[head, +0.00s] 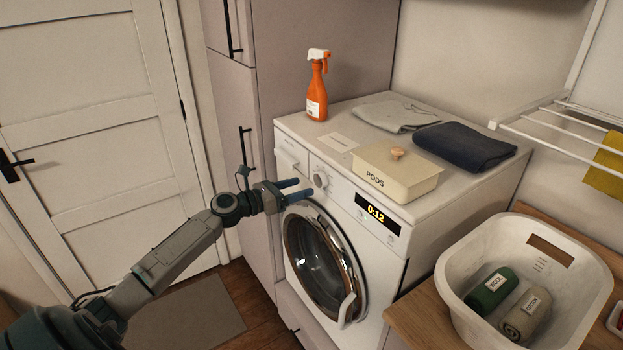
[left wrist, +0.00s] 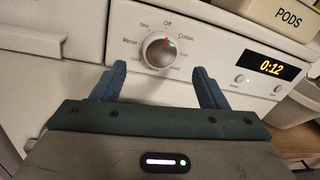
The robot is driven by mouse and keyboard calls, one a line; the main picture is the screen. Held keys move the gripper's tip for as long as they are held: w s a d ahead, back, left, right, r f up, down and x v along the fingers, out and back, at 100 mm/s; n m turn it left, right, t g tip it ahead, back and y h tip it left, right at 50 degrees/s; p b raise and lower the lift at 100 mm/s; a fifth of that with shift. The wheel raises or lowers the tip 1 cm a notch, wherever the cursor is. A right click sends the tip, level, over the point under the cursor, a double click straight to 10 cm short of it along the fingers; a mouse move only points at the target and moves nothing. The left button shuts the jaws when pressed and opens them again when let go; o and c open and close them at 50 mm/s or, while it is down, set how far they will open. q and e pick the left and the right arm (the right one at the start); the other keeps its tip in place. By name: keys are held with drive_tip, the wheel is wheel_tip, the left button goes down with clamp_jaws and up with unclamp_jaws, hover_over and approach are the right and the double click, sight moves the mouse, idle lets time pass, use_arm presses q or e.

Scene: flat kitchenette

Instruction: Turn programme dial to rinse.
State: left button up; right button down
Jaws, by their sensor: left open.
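The programme dial (head: 320,180) is a round silver knob on the white washing machine's (head: 290,160) front panel. In the left wrist view the dial (left wrist: 160,50) has a small red mark near its top, toward the label Off. The label Rinse stands at the dial's left, with Spin above it and Cotton at the upper right. My left gripper (head: 298,189) is open, its two blue fingers pointing at the panel just before the dial. In the left wrist view the fingers (left wrist: 158,70) are below and either side of the dial, with nothing between them. My right gripper is not in view.
The display (head: 376,213) reads 0:12. A pods box (head: 397,178), orange spray bottle (head: 316,90), grey cloth (head: 395,115) and navy cloth (head: 465,147) are on top of the machine. A white basket (head: 455,240) stands at right. The round door (head: 320,260) is below the dial.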

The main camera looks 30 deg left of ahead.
sight(318, 182)
use_arm(q)
drive_tip(key=p+x, duration=0.1)
drive_tip(key=x, duration=0.2)
drive_tip(key=shift+w+d+r, duration=0.1)
drive_tip(key=shift+w+d, duration=0.05)
drive_tip(key=shift+w, duration=0.15)
drive_tip(key=shift+w+d+p, duration=0.3)
drive_tip(key=shift+w, duration=0.2)
drive_tip(key=shift+c, duration=0.5)
drive_tip(key=c, duration=0.9)
drive_tip(key=shift+m, duration=0.3)
